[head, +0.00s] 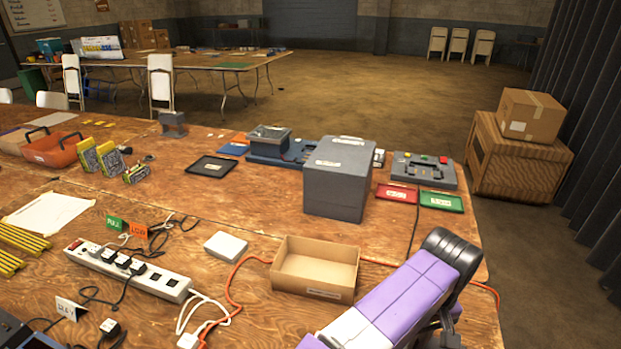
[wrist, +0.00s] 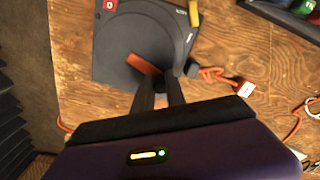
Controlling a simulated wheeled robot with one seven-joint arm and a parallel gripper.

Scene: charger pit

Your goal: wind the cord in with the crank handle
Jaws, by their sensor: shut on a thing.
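In the wrist view a dark grey cord reel (wrist: 118,48) with a round face lies on the wooden table. Its orange-red crank handle (wrist: 143,63) shows at the tips of my gripper (wrist: 159,80). The black fingers are shut on the handle and partly cover it. In the head view the orange cord (head: 236,285) runs across the table beside a power strip (head: 128,272). My purple arm hides the reel and gripper there.
An open cardboard box (head: 315,268) stands left of my arm. A grey box (head: 337,178) stands behind it, with a red tray (head: 397,194) and a green tray (head: 441,202) to its right. A white box (head: 226,246) and loose cables lie near the power strip.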

